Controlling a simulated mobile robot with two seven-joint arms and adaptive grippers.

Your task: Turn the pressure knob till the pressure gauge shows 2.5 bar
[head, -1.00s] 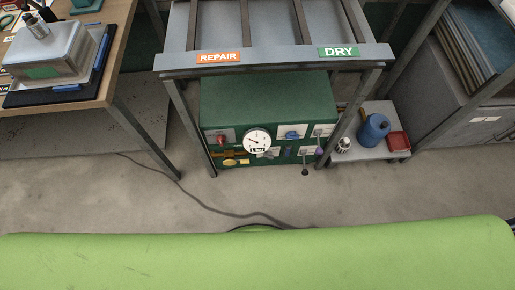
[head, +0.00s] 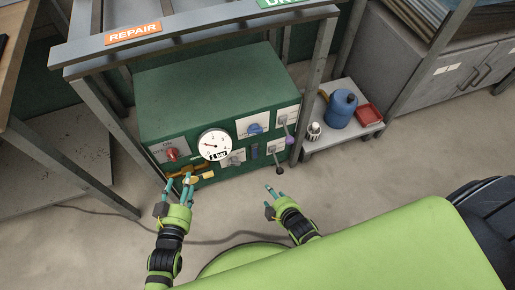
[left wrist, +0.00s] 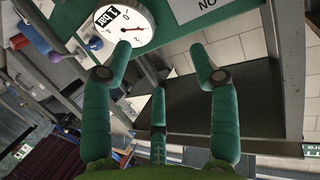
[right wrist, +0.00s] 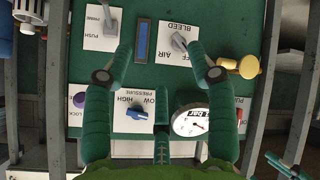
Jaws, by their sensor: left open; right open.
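The pressure knob (head: 254,129) is blue, on a white plate on the front of a green cabinet (head: 215,92). In the right wrist view the knob (right wrist: 137,114) sits between the words LOW and HIGH. The round white pressure gauge (head: 214,144) is left of it, marked "bar"; its exact reading is too small to tell. The gauge also shows in the left wrist view (left wrist: 123,24). My left gripper (head: 181,184) is open at the cabinet's lower left, by a brass fitting. My right gripper (head: 272,192) is open and empty in front of the cabinet, apart from the knob.
The rack's metal legs flank the cabinet.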

